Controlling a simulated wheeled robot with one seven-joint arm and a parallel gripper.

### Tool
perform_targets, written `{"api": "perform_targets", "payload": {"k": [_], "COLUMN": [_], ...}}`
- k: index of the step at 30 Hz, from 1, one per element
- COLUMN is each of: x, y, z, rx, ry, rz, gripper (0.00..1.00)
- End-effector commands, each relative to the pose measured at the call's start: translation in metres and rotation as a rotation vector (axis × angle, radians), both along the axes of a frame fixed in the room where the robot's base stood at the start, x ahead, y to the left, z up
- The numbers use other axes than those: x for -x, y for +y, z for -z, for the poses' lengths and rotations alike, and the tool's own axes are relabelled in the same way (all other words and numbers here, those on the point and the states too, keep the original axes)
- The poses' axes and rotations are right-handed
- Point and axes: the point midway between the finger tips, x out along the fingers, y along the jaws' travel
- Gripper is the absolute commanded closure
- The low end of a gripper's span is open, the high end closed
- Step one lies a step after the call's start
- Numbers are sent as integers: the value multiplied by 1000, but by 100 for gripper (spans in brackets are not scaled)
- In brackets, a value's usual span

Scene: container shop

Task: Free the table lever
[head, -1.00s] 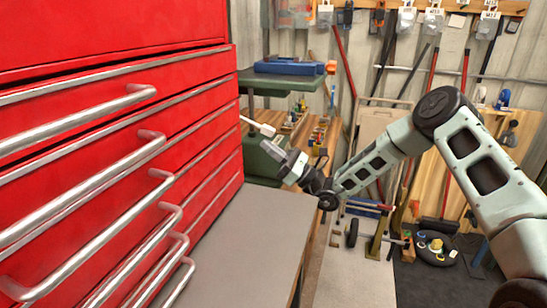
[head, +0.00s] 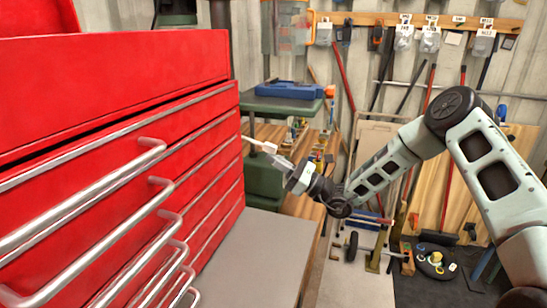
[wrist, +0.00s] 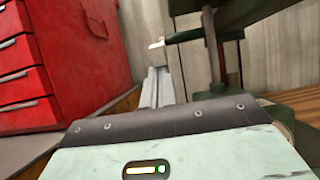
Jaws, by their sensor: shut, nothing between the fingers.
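My gripper (head: 279,159) points up and left between the red cabinet and the green machine table. Its two grey fingers (wrist: 157,82) lie together in the wrist view, shut and empty. A pale rod (head: 254,141) with a whitish block at its near end shows just beyond the fingertips. A whitish piece (wrist: 157,45) also shows at the fingertips in the wrist view. I cannot tell whether this is the table lever or whether the fingers touch it. The green machine table (head: 265,106) stands behind, and its dark column (wrist: 215,50) is right of the fingers.
The red drawer cabinet (head: 150,65) with protruding handles fills the left. A grey worktop (head: 255,250) lies below my gripper and looks clear. A blue case (head: 288,90) rests on the green table. Wooden benches and hung tools stand behind.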

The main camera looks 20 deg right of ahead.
Motion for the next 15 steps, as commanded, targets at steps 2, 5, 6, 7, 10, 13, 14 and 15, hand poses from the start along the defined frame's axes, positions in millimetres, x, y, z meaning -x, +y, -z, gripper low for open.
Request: {"api": "perform_targets", "payload": {"k": [2,5,6,7,10,13,14,15], "x": [2,4,5,6,7,8,8,8], "y": [-4,-7,-8,-9,-10,-11,-12,-12], "z": [-23,-37,-42,-46,-57,-67,-70,-73], "rx": [38,89,109,124,172,216,228,242], "ry": [25,60,75,87,121,153,162,172], "rz": [2,2,2,1,0,0,0,0], "gripper": [100,100,100,100,100,100,100,100]}}
